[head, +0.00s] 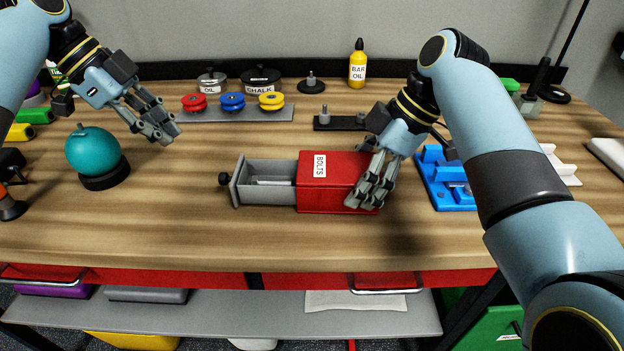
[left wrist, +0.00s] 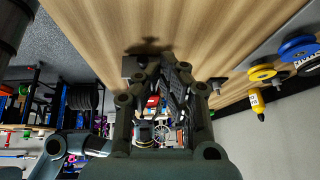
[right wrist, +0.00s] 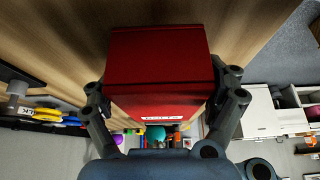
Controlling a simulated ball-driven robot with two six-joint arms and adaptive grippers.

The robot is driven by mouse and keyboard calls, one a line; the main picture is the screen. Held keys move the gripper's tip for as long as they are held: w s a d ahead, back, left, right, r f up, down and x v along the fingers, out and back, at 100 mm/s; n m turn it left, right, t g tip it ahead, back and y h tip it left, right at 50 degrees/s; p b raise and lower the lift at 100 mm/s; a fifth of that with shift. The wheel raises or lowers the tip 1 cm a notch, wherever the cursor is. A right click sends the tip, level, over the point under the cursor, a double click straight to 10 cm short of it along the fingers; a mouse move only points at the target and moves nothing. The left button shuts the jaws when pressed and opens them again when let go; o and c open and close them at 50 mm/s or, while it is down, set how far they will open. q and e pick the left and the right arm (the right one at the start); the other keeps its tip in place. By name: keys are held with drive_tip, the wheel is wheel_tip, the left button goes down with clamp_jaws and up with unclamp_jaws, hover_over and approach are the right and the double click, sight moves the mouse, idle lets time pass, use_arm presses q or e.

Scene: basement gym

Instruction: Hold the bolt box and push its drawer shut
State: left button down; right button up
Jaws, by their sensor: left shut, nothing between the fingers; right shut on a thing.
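The red bolt box (head: 328,196) with its white BOLTS label lies on the wooden bench. Its grey drawer (head: 268,168) sticks out to the left, well open, with a dark knob (head: 224,178) on its front. My right gripper (head: 370,186) is shut on the right end of the box. In the right wrist view the fingers (right wrist: 160,100) flank the red box (right wrist: 158,60) on both sides. My left gripper (head: 160,126) is shut and empty, above the bench up and left of the drawer. In the left wrist view its fingers (left wrist: 168,85) show nothing held.
A teal ball (head: 92,152) on a dark ring stands left. Red, blue and yellow discs sit on a grey strip (head: 238,114) behind. A blue fixture (head: 440,180) stands right of the box. The bench between ball and knob is clear.

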use_arm(q)
drive_tip(key=shift+m+g+h, duration=0.3)
drive_tip(key=shift+g+h, duration=0.3)
drive_tip(key=d+f, duration=0.1)
drive_tip(key=d, duration=0.1)
drive_tip(key=s+d+f, duration=0.1)
drive_tip(key=d+f, duration=0.1)
drive_tip(key=s+d+f, duration=0.1)
drive_tip(key=d, duration=0.1)
drive_tip(key=shift+f, duration=0.2)
drive_tip(key=shift+f, duration=0.2)
idle(0.7)
drive_tip(key=shift+a+f, duration=0.15)
drive_tip(key=shift+f, duration=0.3)
